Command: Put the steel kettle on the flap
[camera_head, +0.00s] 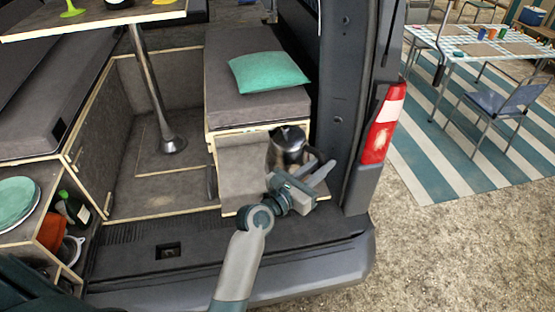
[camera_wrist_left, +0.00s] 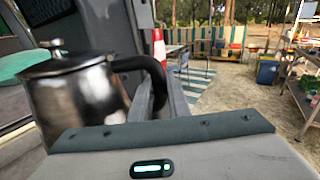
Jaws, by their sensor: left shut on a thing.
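A grey panel with a pale wooden edge (camera_head: 240,168), which may be the flap, lies behind and below the kettle. Whether the kettle's base touches it is hidden. My right gripper is out of view.
A bench with a teal cushion (camera_head: 268,72) is behind the kettle. The van's door pillar and tail light (camera_head: 383,125) stand close to the right of my gripper. A table leg (camera_head: 155,90) rises from the floor. An open cabinet (camera_head: 40,220) is at left.

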